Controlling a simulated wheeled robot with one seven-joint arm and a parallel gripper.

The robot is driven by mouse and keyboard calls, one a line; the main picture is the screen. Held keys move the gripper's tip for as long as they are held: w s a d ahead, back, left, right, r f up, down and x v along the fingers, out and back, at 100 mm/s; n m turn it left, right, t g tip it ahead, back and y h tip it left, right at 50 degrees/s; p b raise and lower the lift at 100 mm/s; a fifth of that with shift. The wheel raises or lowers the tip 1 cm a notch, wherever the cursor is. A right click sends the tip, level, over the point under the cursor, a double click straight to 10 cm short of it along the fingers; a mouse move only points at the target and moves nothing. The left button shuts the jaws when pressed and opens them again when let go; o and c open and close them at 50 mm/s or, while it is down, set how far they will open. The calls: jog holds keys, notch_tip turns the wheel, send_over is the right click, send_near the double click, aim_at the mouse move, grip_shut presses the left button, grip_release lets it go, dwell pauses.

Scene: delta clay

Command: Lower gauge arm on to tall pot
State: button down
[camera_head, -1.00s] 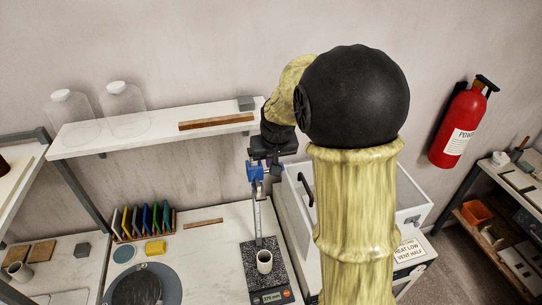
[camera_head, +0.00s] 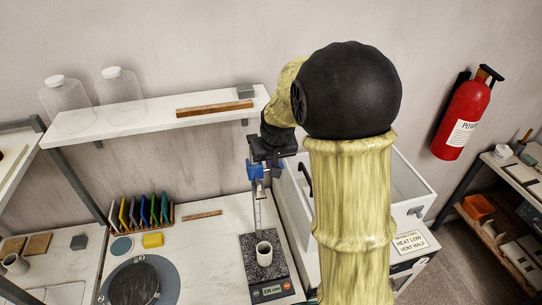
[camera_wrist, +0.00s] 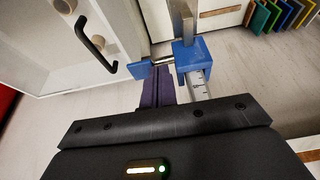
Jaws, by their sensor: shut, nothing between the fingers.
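The gauge has an upright metal post (camera_head: 259,214) with a blue slider (camera_head: 255,170) high on it. The slider also shows large in the wrist view (camera_wrist: 192,57), with a metal rod running left from it and a marked scale below. The pale pot (camera_head: 264,253) stands upright on the gauge's dark speckled base (camera_head: 278,269), well below the slider. My black gripper (camera_head: 272,150) is at the slider's height, just right of it. In the wrist view its dark purple fingers (camera_wrist: 163,82) are shut, empty, close to the rod; whether they touch it I cannot tell.
A wall shelf (camera_head: 160,117) runs behind my gripper. A white open box-like unit (camera_head: 412,190) with a black handle (camera_wrist: 97,44) stands to the right. A rack of coloured tiles (camera_head: 140,213) and a grey wheel (camera_head: 140,284) are left of the gauge.

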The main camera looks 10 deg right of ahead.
notch_tip(320, 180, down, 23)
jog(key=b, duration=1.6)
jog(key=shift+b, duration=0.3)
jog(key=shift+r, duration=0.2)
jog(key=p+v, duration=0.1)
jog(key=v, duration=1.2)
jog(key=shift+r, duration=0.45)
jog(key=shift+w+p, duration=0.25)
jog(key=shift+p, duration=0.05)
